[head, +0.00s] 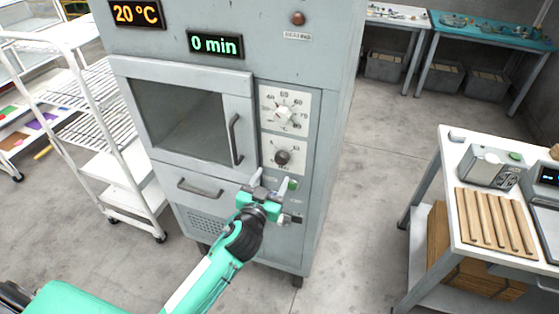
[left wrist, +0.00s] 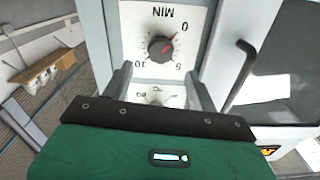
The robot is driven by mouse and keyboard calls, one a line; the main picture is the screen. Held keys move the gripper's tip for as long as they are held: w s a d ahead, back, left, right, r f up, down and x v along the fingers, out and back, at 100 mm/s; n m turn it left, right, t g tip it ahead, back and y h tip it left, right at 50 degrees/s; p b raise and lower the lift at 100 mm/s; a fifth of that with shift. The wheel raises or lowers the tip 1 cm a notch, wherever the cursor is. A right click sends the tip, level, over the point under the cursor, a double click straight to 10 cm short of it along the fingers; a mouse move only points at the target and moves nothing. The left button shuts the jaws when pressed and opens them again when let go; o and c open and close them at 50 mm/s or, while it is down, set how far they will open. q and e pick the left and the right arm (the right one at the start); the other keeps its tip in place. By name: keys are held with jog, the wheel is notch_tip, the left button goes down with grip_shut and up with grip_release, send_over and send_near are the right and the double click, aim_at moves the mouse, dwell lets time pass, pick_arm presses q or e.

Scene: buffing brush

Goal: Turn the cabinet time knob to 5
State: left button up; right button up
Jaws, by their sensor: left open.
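The grey cabinet (head: 225,65) stands in the middle of the head view. Its time knob (head: 282,157), dark and round on a white plate, is the lower of two dials. In the left wrist view the picture is upside down, and the knob (left wrist: 160,48) has a red pointer turned towards 0; 5 and 10 are also printed around it. The green display (head: 214,45) reads 0 min. My left gripper (head: 270,182) is open and empty, just below the knob in the head view. Its fingers (left wrist: 158,72) do not enclose the knob. My right gripper is not in view.
A green button (head: 293,184) is close to my left gripper. A white rack (head: 105,130) stands left and a workbench (head: 455,150) right.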

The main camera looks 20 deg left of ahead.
aim_at(280, 161)
pick_arm(q)
jog(key=w+p, duration=0.1)
jog(key=w, duration=0.6)
jog(key=shift+w, duration=0.1)
jog(key=c, duration=1)
